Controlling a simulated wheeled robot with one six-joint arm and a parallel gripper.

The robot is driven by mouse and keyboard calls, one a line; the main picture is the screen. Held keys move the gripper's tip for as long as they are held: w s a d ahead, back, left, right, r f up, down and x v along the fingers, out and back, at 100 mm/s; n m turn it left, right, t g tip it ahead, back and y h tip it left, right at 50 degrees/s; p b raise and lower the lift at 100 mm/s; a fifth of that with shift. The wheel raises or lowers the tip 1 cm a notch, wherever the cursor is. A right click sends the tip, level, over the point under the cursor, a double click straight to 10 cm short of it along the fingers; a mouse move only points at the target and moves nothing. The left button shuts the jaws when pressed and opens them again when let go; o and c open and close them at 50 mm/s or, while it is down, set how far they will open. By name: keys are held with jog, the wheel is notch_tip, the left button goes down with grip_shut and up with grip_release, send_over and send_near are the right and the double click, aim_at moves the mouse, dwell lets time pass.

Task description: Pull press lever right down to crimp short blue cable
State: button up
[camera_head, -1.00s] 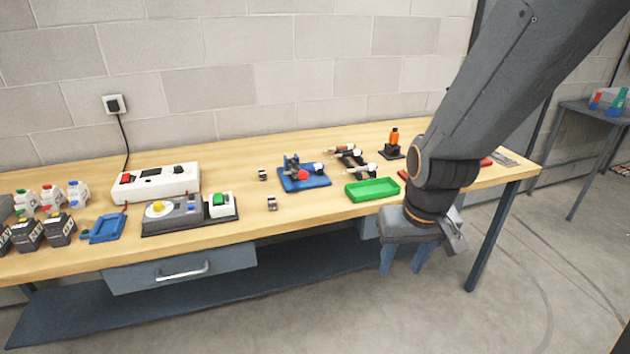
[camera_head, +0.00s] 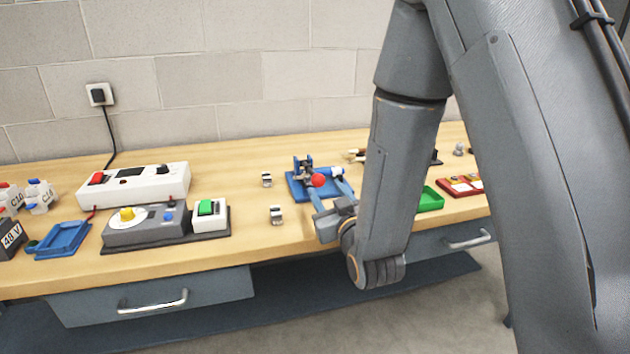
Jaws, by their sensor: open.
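The press (camera_head: 303,165) stands on a blue base (camera_head: 296,190) near the middle of the bench. Its lever ends in a red ball knob (camera_head: 318,180), which looks raised in front of the press body. A small white and blue piece (camera_head: 337,171) shows at the right of the press; I cannot make out the short blue cable for sure.
Two small metal clips (camera_head: 276,214) sit left of the press. A green tray (camera_head: 431,199) is partly hidden behind my arm.

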aim_at(315, 177)
jog(key=shift+w+a+r, duration=0.1)
jog(key=shift+w+a, duration=0.2)
jog(key=shift+w, duration=0.15)
jog(key=shift+p+x, duration=0.55)
jog(key=shift+x, duration=2.95)
jog(key=shift+a+r, duration=0.15)
grip_shut()
